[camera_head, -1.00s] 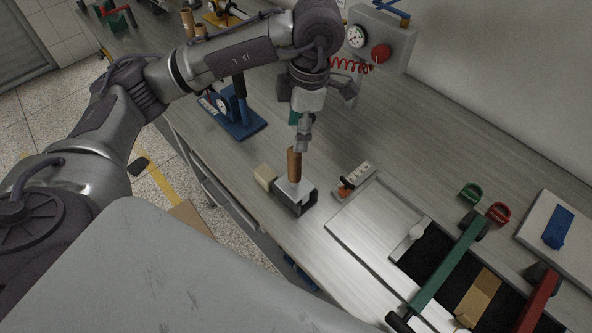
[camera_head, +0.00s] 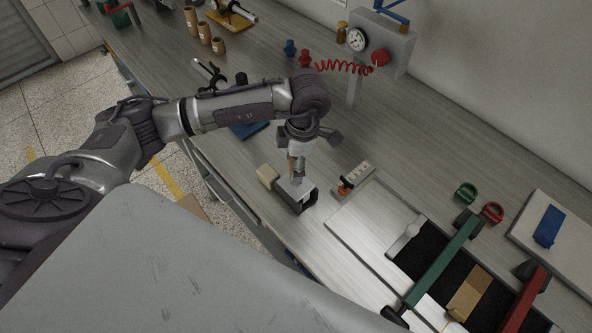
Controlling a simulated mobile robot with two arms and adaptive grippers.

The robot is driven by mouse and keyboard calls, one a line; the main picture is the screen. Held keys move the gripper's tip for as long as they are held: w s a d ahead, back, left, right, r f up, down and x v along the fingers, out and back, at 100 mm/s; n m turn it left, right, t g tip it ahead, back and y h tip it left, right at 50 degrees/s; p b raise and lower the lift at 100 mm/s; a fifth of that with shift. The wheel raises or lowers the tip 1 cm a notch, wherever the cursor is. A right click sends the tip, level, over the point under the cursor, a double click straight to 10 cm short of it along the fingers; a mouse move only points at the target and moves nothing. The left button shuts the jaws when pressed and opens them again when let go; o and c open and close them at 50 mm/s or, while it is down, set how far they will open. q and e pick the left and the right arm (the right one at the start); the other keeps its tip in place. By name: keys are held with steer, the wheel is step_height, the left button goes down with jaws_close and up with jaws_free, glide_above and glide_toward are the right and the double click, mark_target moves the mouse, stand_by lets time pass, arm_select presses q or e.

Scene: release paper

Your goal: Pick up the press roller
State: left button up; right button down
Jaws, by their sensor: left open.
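The block rests near the front edge of the bench. My left gripper (camera_head: 297,176) points straight down over it, with its fingers lowered around or right beside the handle. The gripper is open, and it hides most of the handle. Whether a finger touches the handle cannot be told. My right gripper is not in view.
A small stand with an orange-brown piece (camera_head: 346,186) is to the right. A metal plate (camera_head: 372,222) with green (camera_head: 440,265) and red bars lies further right.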

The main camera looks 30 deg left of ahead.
arm_select(q)
jaws_close()
steer(key=shift+r, duration=0.1)
stand_by(0.3)
